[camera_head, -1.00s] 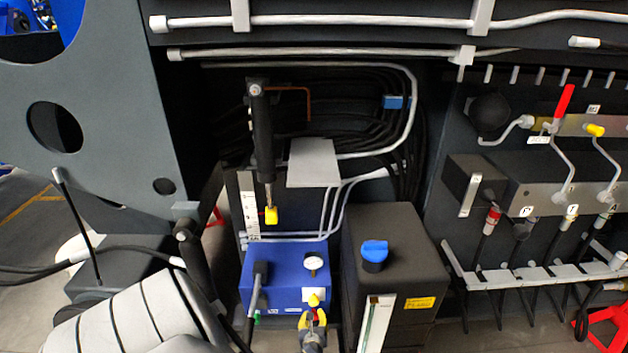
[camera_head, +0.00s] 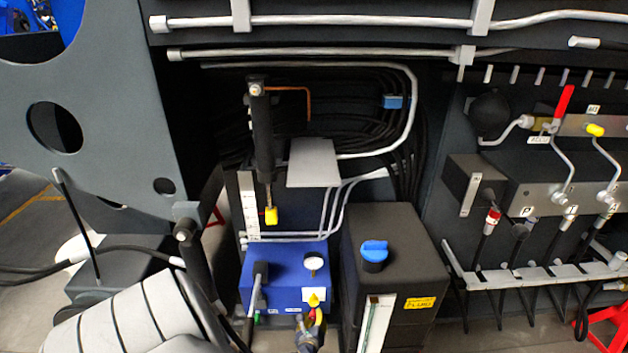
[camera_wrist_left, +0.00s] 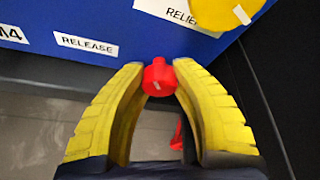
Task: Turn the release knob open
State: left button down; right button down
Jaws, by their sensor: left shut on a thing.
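The blue valve box (camera_head: 285,275) stands low in the middle of the head view. The red release knob (camera_wrist_left: 159,77) shows between my left fingertips in the wrist view, with a small pale mark on its face. A white RELEASE label (camera_wrist_left: 86,45) is on the blue wall to its left. My left gripper (camera_head: 312,322) is at the lower front of the box, its yellow fingers shut on the red knob. In the head view the gripper hides most of the knob. My right gripper is not in view.
A yellow relief knob (camera_wrist_left: 225,12) sits just above the right finger; it also shows in the head view (camera_head: 313,299). A black lever (camera_head: 259,282) is on the box's left front.

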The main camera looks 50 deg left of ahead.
pick_arm(q)
jog(key=c, duration=1)
grip_release()
jog(key=shift+s+d+r, duration=0.15)
jog(key=shift+s+d, duration=0.25)
jog(key=shift+s, duration=0.05)
jog(key=v, duration=1)
jog(key=shift+s+d+r, duration=0.2)
jog(key=shift+s, duration=0.05)
jog(key=shift+o, duration=0.2)
